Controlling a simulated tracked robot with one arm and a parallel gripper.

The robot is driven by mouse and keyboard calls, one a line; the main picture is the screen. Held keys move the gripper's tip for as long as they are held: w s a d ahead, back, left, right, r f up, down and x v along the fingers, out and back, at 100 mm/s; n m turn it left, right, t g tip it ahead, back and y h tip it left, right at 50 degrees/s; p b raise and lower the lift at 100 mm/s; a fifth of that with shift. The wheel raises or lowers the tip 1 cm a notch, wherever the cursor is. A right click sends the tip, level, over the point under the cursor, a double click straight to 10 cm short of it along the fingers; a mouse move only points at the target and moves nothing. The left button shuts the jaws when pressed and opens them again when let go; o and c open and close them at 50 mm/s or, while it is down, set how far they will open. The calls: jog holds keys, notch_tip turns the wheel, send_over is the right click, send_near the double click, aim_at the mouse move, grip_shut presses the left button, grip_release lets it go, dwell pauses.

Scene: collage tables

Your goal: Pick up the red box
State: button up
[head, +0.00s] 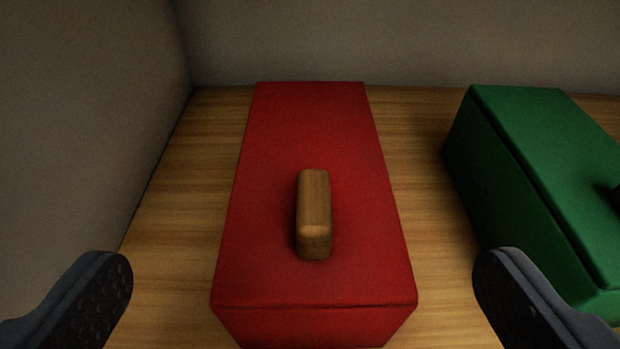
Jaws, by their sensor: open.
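The red box (340,130) is long and lies on a wooden surface in the middle of the head view, its near end towards me. A wooden block-shaped handle (314,214) stands up from the middle of its top. My gripper (303,285) is open and empty. Its two dark fingers show at the lower left and lower right, one on each side of the box's near end. Neither finger appears to touch the box or the handle.
A green box (530,160) stands to the right, partly behind my right finger and cut off by the frame edge. Grey walls (400,40) close off the back and left. Bare wooden surface (185,210) shows on both sides of the red box.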

aim_at(308, 239)
jog(key=b+x, duration=0.1)
jog(key=x, duration=0.4)
jog(key=shift+w+f, duration=0.1)
jog(key=shift+f, duration=0.05)
jog(key=b+x, duration=0.2)
jog(key=x, duration=0.2)
jog(key=shift+d, duration=0.15)
jog(key=c, duration=1.3)
